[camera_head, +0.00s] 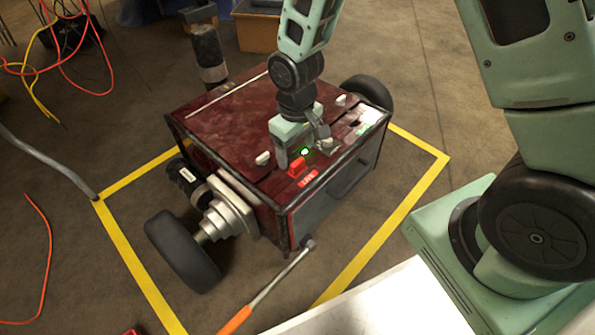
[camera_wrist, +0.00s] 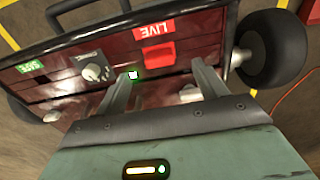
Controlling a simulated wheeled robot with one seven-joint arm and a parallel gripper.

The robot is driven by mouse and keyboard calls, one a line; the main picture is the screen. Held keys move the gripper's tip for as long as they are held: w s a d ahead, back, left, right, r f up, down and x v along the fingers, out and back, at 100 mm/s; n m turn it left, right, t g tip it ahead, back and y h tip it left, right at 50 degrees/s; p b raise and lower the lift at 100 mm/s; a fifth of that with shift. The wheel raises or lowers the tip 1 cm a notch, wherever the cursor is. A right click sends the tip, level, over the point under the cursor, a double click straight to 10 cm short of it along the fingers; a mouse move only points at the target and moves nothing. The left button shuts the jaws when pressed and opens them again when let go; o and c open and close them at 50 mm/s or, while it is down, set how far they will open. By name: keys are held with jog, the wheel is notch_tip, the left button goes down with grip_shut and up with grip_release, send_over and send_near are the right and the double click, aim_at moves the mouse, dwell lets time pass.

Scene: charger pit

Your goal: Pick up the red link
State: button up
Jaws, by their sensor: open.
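The red link (camera_head: 297,167) is a small red block on top of the dark red wheeled box (camera_head: 225,110), close to its front edge. In the wrist view the red link (camera_wrist: 152,54) lies flat beside a red LIVE label, just beyond the fingertips and within the gap between them. My gripper (camera_head: 293,154) is above the box top, right behind the link. Its two fingers also show in the wrist view (camera_wrist: 165,72), spread apart with nothing between them but the box surface and a small green light. I cannot tell how high the fingertips are above the panel.
A metal knob (camera_wrist: 95,70) and a green SAFE label (camera_wrist: 31,66) sit left of the link in the wrist view. White knobs (camera_head: 262,158) stand on the box top. Yellow floor tape (camera_head: 130,255) surrounds the box.

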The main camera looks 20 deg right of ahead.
aim_at(298, 162)
notch_tip(298, 162, down, 5)
jog(key=b, duration=0.3)
jog(key=shift+s+d+f+b, duration=0.1)
jog(key=shift+s+b, duration=0.05)
jog(key=shift+b, duration=0.25)
jog(key=c, duration=1.1)
